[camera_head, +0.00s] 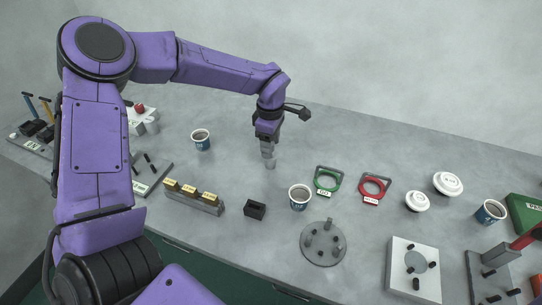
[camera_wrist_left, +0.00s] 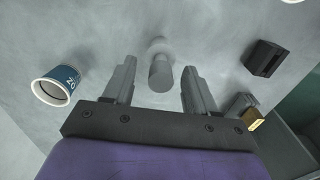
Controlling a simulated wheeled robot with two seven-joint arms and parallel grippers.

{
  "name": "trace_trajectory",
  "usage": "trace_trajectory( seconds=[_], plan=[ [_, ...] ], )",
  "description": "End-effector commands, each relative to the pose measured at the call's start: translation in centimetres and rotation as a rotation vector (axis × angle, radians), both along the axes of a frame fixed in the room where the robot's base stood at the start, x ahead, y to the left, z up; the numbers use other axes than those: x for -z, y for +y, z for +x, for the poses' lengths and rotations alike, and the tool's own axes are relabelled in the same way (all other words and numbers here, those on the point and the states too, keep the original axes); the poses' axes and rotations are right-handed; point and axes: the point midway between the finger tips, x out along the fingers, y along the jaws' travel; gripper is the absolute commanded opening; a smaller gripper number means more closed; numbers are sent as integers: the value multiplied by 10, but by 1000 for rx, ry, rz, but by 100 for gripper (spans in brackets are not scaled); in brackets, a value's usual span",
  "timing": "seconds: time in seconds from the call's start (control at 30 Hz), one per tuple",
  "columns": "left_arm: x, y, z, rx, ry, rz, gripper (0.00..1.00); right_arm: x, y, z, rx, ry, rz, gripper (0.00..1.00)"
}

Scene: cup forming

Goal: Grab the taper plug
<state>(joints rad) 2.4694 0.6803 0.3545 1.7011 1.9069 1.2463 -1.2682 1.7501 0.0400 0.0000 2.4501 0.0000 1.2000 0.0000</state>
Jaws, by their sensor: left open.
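The taper plug (camera_head: 270,163) is a small grey stepped cylinder standing on the grey table, below my left gripper (camera_head: 267,149). In the left wrist view the plug (camera_wrist_left: 160,76) shows between the two spread grey fingers of my left gripper (camera_wrist_left: 158,70), with a gap on each side. The left gripper is open and holds nothing. In the head view the fingers partly cover the top of the plug. My right gripper is not in view.
A paper cup (camera_head: 201,140) stands left of the plug; another cup (camera_head: 299,196) and a black block (camera_head: 255,210) are nearer the front. A grey bar with yellow-tagged blocks (camera_head: 194,197) lies front left. Green (camera_head: 328,180) and red (camera_head: 374,187) rings lie right. Table behind the plug is clear.

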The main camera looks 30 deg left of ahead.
Motion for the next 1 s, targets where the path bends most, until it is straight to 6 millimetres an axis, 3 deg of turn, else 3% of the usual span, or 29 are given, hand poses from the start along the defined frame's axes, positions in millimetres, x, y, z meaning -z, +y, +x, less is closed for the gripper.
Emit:
trace_trajectory(
  seconds=[0.23,0.27,0.4,0.43,0.77,0.87,1.0],
  plan=[
    [4,0,0,0,-2,-1,57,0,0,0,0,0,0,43],
    [4,0,0,0,-2,-1,50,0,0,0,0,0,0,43],
    [4,0,0,0,-1,-1,5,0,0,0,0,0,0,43],
    [4,0,0,0,-1,-1,0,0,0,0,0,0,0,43],
    [2,0,0,0,-2,-1,0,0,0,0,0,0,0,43],
    [-5,0,1,-1,-4,0,0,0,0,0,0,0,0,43],
    [-30,0,1,0,-5,-1,0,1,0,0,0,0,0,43]
  ],
)
